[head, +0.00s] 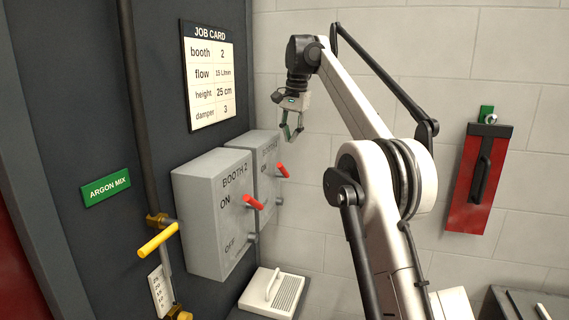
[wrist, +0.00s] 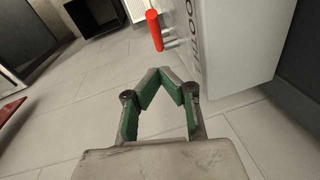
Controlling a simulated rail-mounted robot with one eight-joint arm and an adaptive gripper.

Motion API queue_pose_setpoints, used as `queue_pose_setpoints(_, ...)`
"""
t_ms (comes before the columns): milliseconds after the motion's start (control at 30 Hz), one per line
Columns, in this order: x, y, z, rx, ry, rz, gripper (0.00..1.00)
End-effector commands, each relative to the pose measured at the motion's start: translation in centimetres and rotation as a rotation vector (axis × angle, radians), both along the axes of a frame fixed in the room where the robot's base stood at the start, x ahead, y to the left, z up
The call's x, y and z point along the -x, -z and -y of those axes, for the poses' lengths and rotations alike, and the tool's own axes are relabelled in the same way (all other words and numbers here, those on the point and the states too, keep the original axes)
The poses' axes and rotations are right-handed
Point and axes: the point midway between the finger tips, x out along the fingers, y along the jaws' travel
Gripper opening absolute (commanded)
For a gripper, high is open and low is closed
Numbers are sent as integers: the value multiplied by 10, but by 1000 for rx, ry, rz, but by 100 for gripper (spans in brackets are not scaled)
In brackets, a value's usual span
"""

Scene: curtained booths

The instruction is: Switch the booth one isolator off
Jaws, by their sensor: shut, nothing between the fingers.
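Two grey isolator boxes are on the dark wall in the head view. The nearer box (head: 207,225) reads BOOTH 2; the farther box (head: 265,212) reads BOOTH, its number unclear. The nearer red handle (head: 254,202) and the farther red handle (head: 283,170) both stick out level with ON. My gripper (head: 292,138) is shut and empty, above and right of the farther box, apart from its handle. In the wrist view, my gripper (wrist: 163,80) has its green fingertips together; beyond them are a red handle (wrist: 154,30) and a pale box (wrist: 235,50) with partly cut lettering.
A yellow lever (head: 158,240) on a pipe is left of the boxes. A job card (head: 209,75) hangs above. A white slotted unit (head: 271,292) sits below the boxes. A red panel with a dark handle (head: 480,178) is on the right wall. Open floor (wrist: 75,120) shows below the gripper.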

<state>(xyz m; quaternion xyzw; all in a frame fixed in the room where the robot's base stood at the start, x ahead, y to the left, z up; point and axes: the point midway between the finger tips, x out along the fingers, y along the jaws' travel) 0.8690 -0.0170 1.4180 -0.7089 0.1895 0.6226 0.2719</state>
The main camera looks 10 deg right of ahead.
Motion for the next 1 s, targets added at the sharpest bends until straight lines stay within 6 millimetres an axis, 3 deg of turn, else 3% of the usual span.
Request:
queue_pose_setpoints(267, -6, 40, -3, 0, 0, 0, 0)
queue_pose_setpoints(500, 7, 56, -17, 0, -1, 0, 0)
queue_pose_setpoints(1000, 13, 67, -22, 0, 0, 0, 0)
